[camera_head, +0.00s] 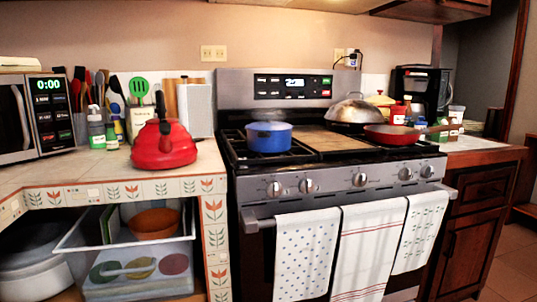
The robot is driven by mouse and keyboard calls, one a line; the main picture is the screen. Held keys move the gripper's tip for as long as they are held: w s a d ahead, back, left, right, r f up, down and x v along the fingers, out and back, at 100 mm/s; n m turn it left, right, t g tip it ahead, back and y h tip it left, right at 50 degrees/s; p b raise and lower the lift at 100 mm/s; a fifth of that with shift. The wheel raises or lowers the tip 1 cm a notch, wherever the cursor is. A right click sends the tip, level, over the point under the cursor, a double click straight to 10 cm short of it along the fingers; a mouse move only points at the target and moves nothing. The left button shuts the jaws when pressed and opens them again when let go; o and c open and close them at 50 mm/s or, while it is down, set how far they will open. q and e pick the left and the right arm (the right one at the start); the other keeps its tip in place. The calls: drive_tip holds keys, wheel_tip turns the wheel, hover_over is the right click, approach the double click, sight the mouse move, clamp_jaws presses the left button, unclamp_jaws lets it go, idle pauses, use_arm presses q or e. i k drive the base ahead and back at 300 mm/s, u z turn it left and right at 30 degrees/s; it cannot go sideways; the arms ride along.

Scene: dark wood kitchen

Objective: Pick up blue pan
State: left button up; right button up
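The blue pan (268,138) is a round, deep pan with a lighter rim. It sits upright on the left side of the black stove top (305,155). No handle can be made out clearly. Neither my left nor my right gripper shows in the head view.
A red kettle (163,143) stands on the tiled counter (95,170) left of the stove. A red pan (393,133) and a domed metal lid (351,113) are on the stove's right side. Towels (307,256) hang from the oven handle. A microwave (36,117) stands far left.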

sight(263, 142)
drive_tip(key=z, duration=1.6)
drive_tip(key=i, duration=0.85)
drive_tip(key=u, duration=2.3)
